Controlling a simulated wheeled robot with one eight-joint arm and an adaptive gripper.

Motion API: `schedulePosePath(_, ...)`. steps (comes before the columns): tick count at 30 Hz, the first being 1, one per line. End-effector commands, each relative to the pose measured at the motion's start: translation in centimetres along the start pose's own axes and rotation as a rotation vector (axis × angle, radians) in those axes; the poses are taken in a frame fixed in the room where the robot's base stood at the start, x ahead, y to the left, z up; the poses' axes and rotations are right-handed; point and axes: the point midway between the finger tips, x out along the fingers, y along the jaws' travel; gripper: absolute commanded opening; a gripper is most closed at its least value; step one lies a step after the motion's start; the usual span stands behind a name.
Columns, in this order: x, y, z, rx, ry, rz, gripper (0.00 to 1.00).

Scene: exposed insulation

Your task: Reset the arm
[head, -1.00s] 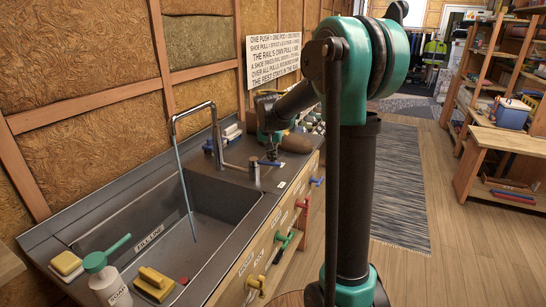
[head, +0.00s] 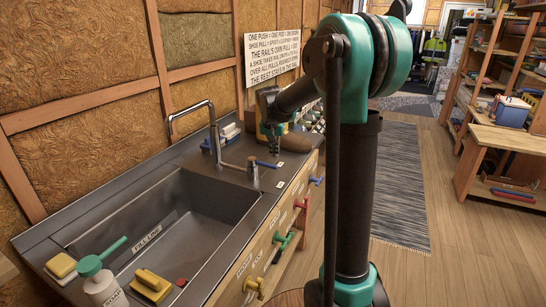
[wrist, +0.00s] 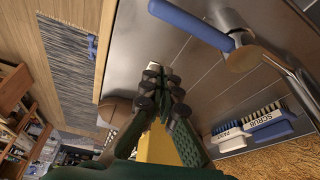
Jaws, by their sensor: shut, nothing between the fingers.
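My gripper (head: 273,148) is at the end of my arm, above the counter just past the tap, in the head view. In the wrist view my gripper (wrist: 164,82) shows its dark fingers together, with nothing between them. The tap's blue lever (head: 268,164) lies below and near the fingertips in the head view. It also shows in the wrist view (wrist: 190,22), apart from the fingers. A brown rounded object (head: 296,143) sits on the counter just right of the gripper. Something yellow (wrist: 156,146) shows behind the fingers in the wrist view.
The sink (head: 165,225) has a curved tap (head: 213,130) that is not running. Brushes (wrist: 262,125) lie behind the tap. A soap bottle (head: 103,283) and yellow scrubber (head: 152,285) stand at the front. Coloured handles (head: 283,238) jut from the counter front. Floor (head: 465,240) at right is clear.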

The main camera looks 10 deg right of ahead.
Motion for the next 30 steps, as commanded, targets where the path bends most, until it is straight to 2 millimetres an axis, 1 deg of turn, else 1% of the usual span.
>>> schedulePosePath(1, -1.2, -0.1, 0.2, -0.003, -0.001, -0.001, 0.00)
schedulePosePath(3, -2.6, -0.2, 0.2, -0.003, -0.001, -0.001, 0.00)
schedulePosePath(9, -6.2, -0.5, 0.2, -0.001, -0.001, -0.001, 0.00)
schedulePosePath(12, -7.4, -0.6, 0.2, -0.002, -0.001, -0.001, 0.00)
schedulePosePath(15, -8.1, -0.6, 0.1, -0.002, 0.000, -0.001, 0.00)
schedulePosePath(17, -8.2, -0.5, 0.4, -0.004, -0.001, -0.002, 0.00)
schedulePosePath(19, -8.1, 0.1, 1.2, -0.012, -0.001, -0.005, 0.00)
schedulePosePath(20, -7.8, 0.6, 1.7, -0.019, -0.002, -0.007, 0.00)
schedulePosePath(23, -6.6, 2.6, 4.6, -0.051, -0.003, -0.020, 0.00)
schedulePosePath(29, -3.2, 7.7, 13.3, -0.146, 0.001, -0.058, 0.00)
schedulePosePath(30, -2.6, 8.7, 15.2, -0.166, 0.002, -0.065, 0.00)
